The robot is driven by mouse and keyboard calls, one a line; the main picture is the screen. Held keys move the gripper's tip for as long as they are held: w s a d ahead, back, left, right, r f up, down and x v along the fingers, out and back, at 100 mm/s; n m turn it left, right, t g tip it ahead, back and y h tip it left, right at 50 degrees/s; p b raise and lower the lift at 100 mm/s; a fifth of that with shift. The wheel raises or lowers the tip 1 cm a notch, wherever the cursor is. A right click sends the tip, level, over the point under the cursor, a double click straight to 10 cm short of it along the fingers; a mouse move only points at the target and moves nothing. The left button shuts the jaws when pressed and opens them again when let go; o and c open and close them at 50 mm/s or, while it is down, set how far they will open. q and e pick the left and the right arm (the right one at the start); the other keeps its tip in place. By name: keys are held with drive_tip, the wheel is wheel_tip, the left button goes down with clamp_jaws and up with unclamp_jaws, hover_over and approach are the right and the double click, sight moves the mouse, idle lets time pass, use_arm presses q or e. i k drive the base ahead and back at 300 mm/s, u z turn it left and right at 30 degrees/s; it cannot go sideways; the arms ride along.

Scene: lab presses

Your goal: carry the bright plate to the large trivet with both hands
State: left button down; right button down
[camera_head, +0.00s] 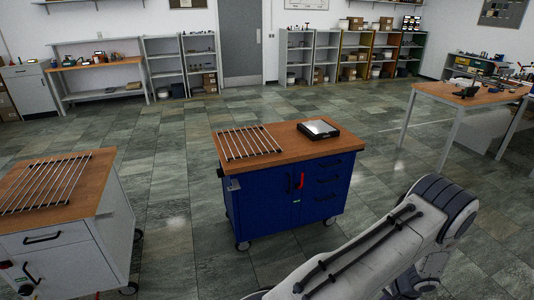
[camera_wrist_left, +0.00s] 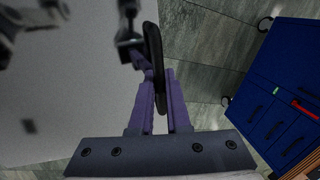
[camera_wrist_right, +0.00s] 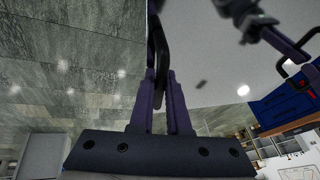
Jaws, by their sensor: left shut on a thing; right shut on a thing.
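The bright plate, a wide pale grey sheet with black handles, shows in the left wrist view (camera_wrist_left: 70,100) and the right wrist view (camera_wrist_right: 205,60). My left gripper (camera_wrist_left: 158,88) is shut on one black handle. My right gripper (camera_wrist_right: 160,88) is shut on another handle. The plate and both grippers are outside the head view. One barred metal trivet (camera_head: 50,185) lies on the white cabinet at left. Another barred trivet (camera_head: 248,142) lies on the blue cabinet. The left one looks larger, but it is also nearer. Both look bare.
The blue cabinet (camera_head: 285,200) stands ahead, with a black device (camera_head: 319,129) with a bright top at its right. The white cabinet (camera_head: 70,265) is at near left. A wooden-topped table (camera_head: 470,95) stands at right. Tiled floor (camera_head: 165,190) is clear between the cabinets.

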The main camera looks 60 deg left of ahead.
sight(246, 139)
drive_tip(key=u, duration=0.45)
drive_tip(key=i, duration=0.65)
drive_tip(key=u, duration=1.1)
drive_tip(key=i, duration=0.4)
drive_tip(key=u, duration=0.45)
